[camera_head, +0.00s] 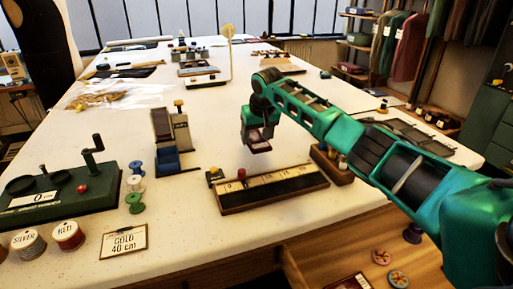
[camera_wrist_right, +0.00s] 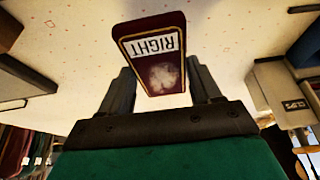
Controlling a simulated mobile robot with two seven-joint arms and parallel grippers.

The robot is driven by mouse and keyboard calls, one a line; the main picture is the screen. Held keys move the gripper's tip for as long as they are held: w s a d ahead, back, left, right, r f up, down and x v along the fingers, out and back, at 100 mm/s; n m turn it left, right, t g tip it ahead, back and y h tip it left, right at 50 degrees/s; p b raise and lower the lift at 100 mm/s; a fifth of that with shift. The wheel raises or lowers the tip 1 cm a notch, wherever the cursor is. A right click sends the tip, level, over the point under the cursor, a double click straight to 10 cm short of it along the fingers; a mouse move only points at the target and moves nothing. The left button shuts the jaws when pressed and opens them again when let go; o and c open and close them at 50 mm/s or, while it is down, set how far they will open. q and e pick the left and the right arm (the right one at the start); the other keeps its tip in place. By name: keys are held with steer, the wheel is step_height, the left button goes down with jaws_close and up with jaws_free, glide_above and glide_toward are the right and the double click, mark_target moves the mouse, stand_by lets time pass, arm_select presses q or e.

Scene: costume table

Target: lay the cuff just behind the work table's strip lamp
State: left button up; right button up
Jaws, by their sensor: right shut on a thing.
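The cuff is a dark red piece with a white RIGHT label and a pale round patch; it fills the middle of the right wrist view (camera_wrist_right: 152,50). My right gripper (camera_wrist_right: 162,88) is shut on it, one finger on each side. In the head view my right gripper (camera_head: 258,138) hangs over the work table (camera_head: 105,180), with the cuff (camera_head: 259,147) below it, seemingly above the surface. A low pale bar with an upright post (camera_head: 207,78) farther back may be the strip lamp; I cannot tell for certain. My left gripper is out of view.
A long marked wooden block (camera_head: 275,192) lies in front of my gripper. A blue-based device (camera_head: 172,140) stands to the left, near spools (camera_head: 135,184) and a green machine (camera_head: 62,190). An open drawer (camera_head: 330,250) is at the front. Table between gripper and back items looks clear.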

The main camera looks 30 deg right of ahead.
mark_target(258, 141)
steer(key=shift+f, duration=2.2)
steer(key=shift+f, duration=0.2)
steer(key=o, duration=1.2)
steer(key=shift+c, duration=0.2)
steer(key=shift+r, duration=0.1)
steer(key=v, duration=1.2)
steer(key=shift+s, duration=0.1)
steer(key=shift+a, duration=0.1)
